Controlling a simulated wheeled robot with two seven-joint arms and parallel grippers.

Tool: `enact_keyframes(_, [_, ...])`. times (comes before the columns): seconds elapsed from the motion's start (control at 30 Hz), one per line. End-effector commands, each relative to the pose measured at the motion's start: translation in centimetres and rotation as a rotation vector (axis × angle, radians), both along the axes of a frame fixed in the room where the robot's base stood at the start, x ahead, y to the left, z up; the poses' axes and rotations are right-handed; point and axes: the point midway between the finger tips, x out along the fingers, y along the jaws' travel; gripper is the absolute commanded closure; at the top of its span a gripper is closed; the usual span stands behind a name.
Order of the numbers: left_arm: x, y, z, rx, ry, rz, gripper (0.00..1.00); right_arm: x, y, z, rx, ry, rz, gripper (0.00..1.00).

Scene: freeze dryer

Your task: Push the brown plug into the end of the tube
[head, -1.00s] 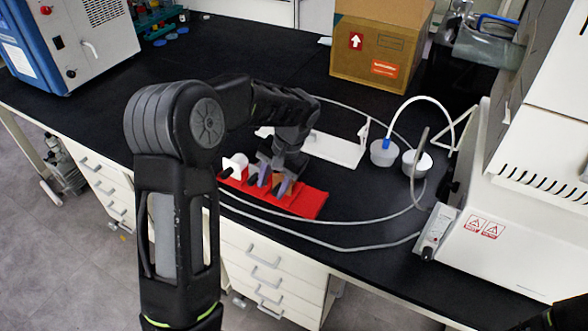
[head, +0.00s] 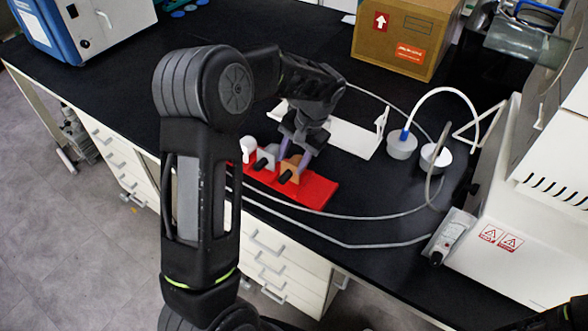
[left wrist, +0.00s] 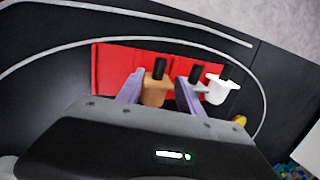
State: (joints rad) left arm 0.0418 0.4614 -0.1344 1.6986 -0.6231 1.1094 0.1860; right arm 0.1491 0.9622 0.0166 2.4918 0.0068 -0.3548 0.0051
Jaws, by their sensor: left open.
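The brown plug (head: 290,169) has a dark knob and stands on the red mat (head: 318,190). My left gripper (head: 294,152) is open over the mat. In the left wrist view the left gripper (left wrist: 158,92) has one finger on each side of the brown plug (left wrist: 154,94), with the right finger between it and the grey plug. Contact cannot be told. A long grey tube (head: 345,245) loops over the black bench around the mat, and it also shows in the left wrist view (left wrist: 140,40). My right gripper is not in view.
A grey plug (head: 266,160) and a white plug (head: 248,147) stand beside the brown one. A white stand (head: 350,138) lies behind. Two capped vessels (head: 401,146) (head: 436,157) and a white machine (head: 500,225) are to the right. A cardboard box (head: 405,40) stands at the back.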

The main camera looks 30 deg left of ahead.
Motion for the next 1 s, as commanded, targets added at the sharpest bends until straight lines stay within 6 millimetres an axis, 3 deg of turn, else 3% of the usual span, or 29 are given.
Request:
enact_keyframes(0.5, [-0.8, 1.5, -6.6, 0.000, 0.001, 0.000, 0.56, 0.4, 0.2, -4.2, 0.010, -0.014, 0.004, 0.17])
enact_keyframes(1.0, [-0.9, 1.8, -7.4, 0.000, 0.000, 0.000, 0.56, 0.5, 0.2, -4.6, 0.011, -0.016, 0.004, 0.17])
